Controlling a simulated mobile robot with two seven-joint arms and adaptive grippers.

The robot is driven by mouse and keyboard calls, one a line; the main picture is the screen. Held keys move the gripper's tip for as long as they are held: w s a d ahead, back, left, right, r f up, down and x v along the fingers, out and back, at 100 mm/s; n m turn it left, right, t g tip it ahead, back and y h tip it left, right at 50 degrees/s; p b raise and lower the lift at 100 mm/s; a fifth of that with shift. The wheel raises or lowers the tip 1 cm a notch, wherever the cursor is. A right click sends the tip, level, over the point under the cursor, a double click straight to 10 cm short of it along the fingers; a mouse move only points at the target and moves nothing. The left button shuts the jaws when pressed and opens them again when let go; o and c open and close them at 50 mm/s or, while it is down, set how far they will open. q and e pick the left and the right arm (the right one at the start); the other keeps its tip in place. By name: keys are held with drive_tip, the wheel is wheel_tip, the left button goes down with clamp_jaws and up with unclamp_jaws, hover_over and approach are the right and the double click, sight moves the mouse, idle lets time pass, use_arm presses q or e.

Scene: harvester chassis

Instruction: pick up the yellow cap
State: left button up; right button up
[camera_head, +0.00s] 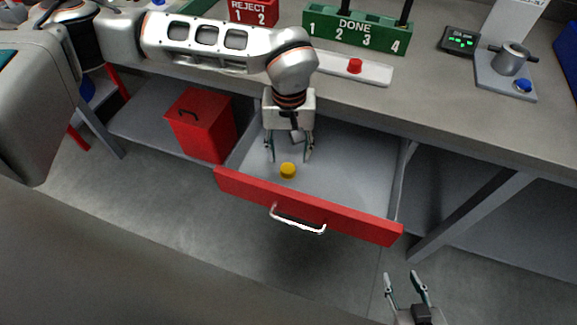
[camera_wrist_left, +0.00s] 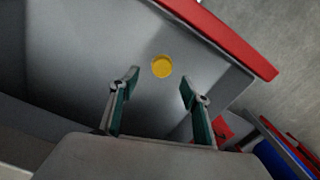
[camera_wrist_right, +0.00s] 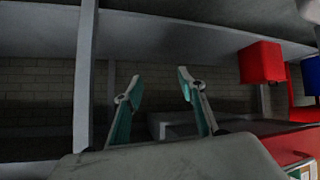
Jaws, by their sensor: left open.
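The yellow cap (camera_head: 288,171) is a small round piece lying on the floor of the open drawer, near the red drawer front. It also shows in the left wrist view (camera_wrist_left: 162,67), just beyond the fingertips and roughly between them. My left gripper (camera_head: 291,158) points down over the drawer, open and empty, with the cap slightly in front of it. The drawer (camera_head: 360,165) is grey inside with a red front and a metal handle (camera_head: 298,220). My right gripper (camera_head: 405,280) is open and empty, low at the right, away from the drawer.
The workbench (camera_head: 440,95) above the drawer holds a green DONE rack (camera_head: 357,34), a red REJECT rack (camera_head: 253,12), a white tray (camera_head: 340,67) with a red cap (camera_head: 354,66), and a small display (camera_head: 460,40). A red bin (camera_head: 202,125) stands on the lower shelf left of the drawer.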

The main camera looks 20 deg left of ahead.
sight(288, 168)
use_arm(q)
drive_tip(key=f, duration=0.4)
drive_tip(key=shift+s+a, duration=0.1)
drive_tip(key=shift+s, duration=0.2)
drive_tip(key=shift+f, duration=0.45)
drive_tip(key=shift+w, duration=0.1)
drive_tip(key=c, duration=0.6)
drive_tip(key=shift+c, duration=0.5)
use_arm(e)
drive_tip(key=shift+w+d, duration=0.1)
drive_tip(key=shift+w, duration=0.3)
